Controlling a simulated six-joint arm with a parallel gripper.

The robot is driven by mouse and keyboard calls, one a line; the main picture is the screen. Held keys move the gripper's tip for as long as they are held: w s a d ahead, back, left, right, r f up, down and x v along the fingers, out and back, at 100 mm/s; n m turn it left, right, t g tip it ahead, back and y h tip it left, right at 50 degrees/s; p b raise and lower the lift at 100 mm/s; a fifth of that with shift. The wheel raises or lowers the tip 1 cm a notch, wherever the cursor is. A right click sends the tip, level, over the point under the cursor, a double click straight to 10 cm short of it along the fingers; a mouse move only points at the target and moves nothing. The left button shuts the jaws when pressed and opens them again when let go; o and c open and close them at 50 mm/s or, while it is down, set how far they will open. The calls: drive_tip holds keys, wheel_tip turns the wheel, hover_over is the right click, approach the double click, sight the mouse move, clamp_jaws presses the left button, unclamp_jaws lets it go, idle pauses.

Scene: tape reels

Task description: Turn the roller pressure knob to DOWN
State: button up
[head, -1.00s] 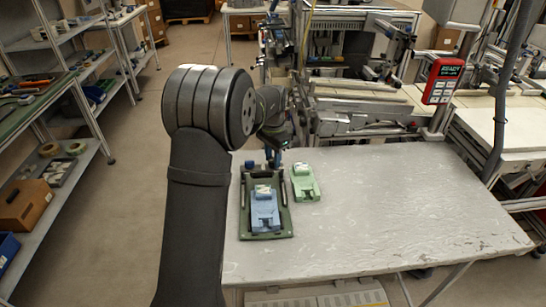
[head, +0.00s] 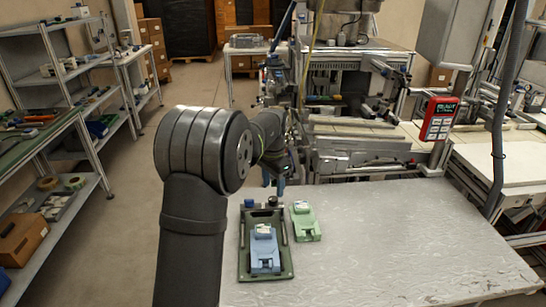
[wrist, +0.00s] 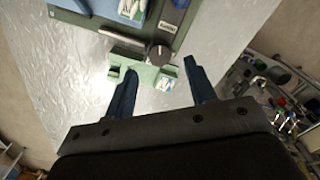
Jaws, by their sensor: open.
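A dark round knob (wrist: 159,54) sits near the edge of a green plate beside a small label I cannot read surely. In the wrist view it lies ahead of and between my fingertips. My gripper (wrist: 160,66) has two blue fingers spread apart, with nothing between them, and I see no contact with the knob. In the head view the dark green board (head: 285,270) lies on the table with a blue device (head: 262,250) on it. The knob's pointer setting is too small to tell.
A light green device (head: 305,222) lies just right of the board. The grey table (head: 400,235) is clear to the right. A red display unit (head: 438,118) and machinery stand behind it. Shelving (head: 75,150) stands at the left.

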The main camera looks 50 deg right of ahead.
wheel_tip(320, 180, up, 13)
drive_tip(key=shift+f, duration=0.15)
idle(0.4)
wheel_tip(320, 180, up, 8)
hover_over(273, 198)
idle(1.3)
drive_tip(key=shift+s+a, duration=0.1)
drive_tip(key=s+a+r, duration=0.2)
drive_tip(key=s+a, duration=0.4)
drive_tip(key=a, duration=0.4)
drive_tip(key=s+a+r, duration=0.3)
drive_tip(key=s+a, duration=0.3)
drive_tip(key=a, duration=0.5)
idle(1.5)
